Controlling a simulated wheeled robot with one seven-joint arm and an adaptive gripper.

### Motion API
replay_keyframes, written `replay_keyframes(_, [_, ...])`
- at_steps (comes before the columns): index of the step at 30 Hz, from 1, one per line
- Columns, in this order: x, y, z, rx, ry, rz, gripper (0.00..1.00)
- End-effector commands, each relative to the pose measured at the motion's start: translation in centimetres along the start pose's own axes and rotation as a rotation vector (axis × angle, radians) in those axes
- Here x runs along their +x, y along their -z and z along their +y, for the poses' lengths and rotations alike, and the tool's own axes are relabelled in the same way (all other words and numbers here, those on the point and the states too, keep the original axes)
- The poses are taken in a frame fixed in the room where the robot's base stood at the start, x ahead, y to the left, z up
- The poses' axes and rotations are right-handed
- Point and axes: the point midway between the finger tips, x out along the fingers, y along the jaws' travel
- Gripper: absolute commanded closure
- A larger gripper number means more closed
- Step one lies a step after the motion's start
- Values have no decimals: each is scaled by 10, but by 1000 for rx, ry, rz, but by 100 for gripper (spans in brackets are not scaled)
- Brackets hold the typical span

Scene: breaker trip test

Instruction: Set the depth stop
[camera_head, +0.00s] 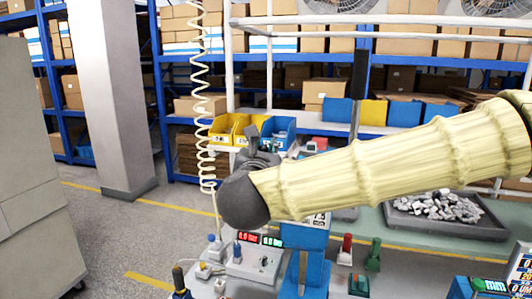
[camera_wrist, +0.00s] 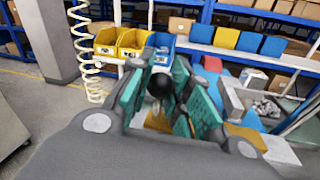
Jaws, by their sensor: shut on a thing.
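My gripper (camera_head: 262,150) reaches away from the head view over the bench, and my arm hides much of what lies behind it. In the wrist view, its two teal-padded fingers (camera_wrist: 165,92) stand on either side of a dark rounded knob (camera_wrist: 160,84). The gripper is shut on this knob. What the knob is fixed to is hidden by the fingers, and I cannot tell whether it is the depth stop. A blue upright (camera_head: 305,262) stands on the bench below my arm. A display marked mm (camera_head: 490,286) sits at the lower right.
A control box (camera_head: 255,262) with red and green readouts stands left of the blue upright. Red (camera_head: 346,246) and green (camera_head: 373,256) handles stand right of it. A tray of grey rubble (camera_head: 400,204) lies behind. Yellow bins (camera_head: 222,130) and a coiled cable (camera_head: 204,100) are at the left.

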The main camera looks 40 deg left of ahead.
Motion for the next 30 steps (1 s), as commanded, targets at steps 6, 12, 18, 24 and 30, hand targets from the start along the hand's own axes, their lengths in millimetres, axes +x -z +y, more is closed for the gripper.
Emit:
replay_keyframes(6, [0, 0, -1, 0, 1, 0, 56])
replay_keyframes(12, [0, 0, -1, 0, 1, 0, 56])
replay_keyframes(18, [-7, 0, -1, 0, 0, 1, 56])
replay_keyframes(24, [-36, 0, -1, 0, -1, 0, 56])
replay_keyframes(30, [-74, 0, -1, -1, 0, 1, 56])
